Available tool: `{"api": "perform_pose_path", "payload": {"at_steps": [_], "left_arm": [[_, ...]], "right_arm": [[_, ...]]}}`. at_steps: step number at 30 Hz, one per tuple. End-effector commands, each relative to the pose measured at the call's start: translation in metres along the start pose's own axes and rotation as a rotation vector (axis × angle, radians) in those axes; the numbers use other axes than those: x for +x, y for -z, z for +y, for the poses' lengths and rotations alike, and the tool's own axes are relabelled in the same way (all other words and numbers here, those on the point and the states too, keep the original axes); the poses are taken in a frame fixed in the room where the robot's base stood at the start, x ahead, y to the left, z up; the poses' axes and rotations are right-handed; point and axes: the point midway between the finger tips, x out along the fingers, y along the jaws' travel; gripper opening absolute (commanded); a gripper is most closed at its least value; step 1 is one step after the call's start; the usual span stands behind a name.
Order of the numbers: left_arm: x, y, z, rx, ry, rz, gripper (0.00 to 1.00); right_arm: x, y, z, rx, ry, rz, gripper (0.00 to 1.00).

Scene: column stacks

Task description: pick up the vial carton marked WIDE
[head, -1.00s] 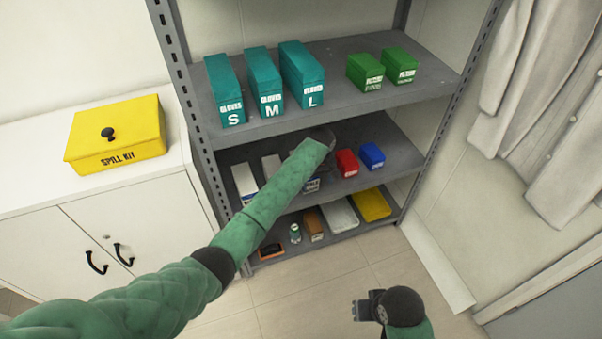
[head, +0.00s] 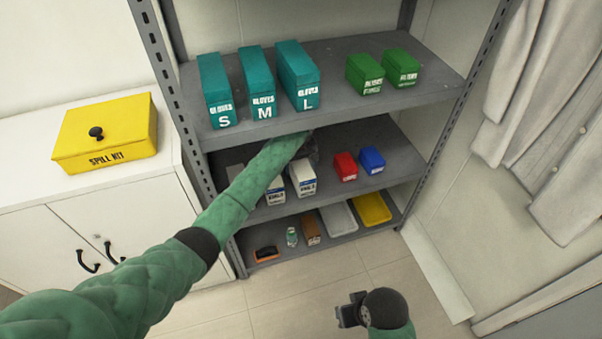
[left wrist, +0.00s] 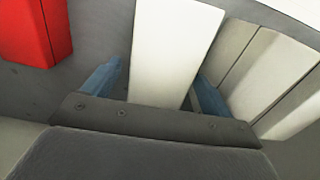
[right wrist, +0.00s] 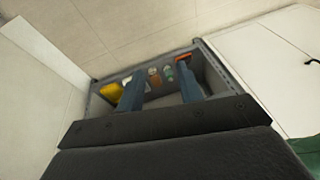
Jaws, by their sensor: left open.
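White vial cartons stand in a row on the middle shelf; the two clearest in the head view are the right one (head: 303,178) and its left neighbour (head: 275,190). Their labels are too small to read, so I cannot tell which is marked WIDE. My left gripper (head: 312,153), partly hidden by its arm, is over the right carton. In the left wrist view the left gripper (left wrist: 155,90) is open, with one blue finger on each side of a white carton (left wrist: 172,50). My right gripper (head: 347,312) is open and empty, low in front of the rack.
A red box (head: 345,166) and a blue box (head: 372,159) stand to the right of the cartons. The upper shelf (head: 335,85) with glove boxes lies close above my left arm. More white cartons (left wrist: 245,70) stand close beside the straddled one. The bottom shelf holds trays (head: 373,208) and small items.

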Motion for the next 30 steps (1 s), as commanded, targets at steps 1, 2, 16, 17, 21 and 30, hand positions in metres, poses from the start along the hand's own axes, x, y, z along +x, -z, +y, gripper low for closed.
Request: {"api": "perform_pose_path", "payload": {"at_steps": [1,2,16,17,21,30], "left_arm": [[0.006,-0.002,-0.001,0.000,0.002,-0.002,0.85],[0.010,-0.002,0.000,0.000,0.002,-0.002,0.85],[0.041,-0.003,0.000,0.000,0.001,0.000,0.85],[0.041,-0.003,0.000,0.000,0.001,0.000,0.85],[0.041,-0.003,0.000,0.000,0.001,0.000,0.64],[0.040,-0.002,0.000,0.000,0.000,0.001,0.21]], "right_arm": [[-0.005,0.000,0.001,0.002,-0.004,-0.006,0.36],[-0.007,0.000,0.002,0.003,-0.007,-0.009,0.36],[-0.013,-0.004,0.007,0.010,-0.018,-0.031,0.36],[-0.013,-0.004,0.007,0.010,-0.018,-0.031,0.36],[-0.013,-0.004,0.007,0.010,-0.018,-0.031,0.36],[-0.013,-0.004,0.007,0.009,-0.018,-0.029,0.36]]}}
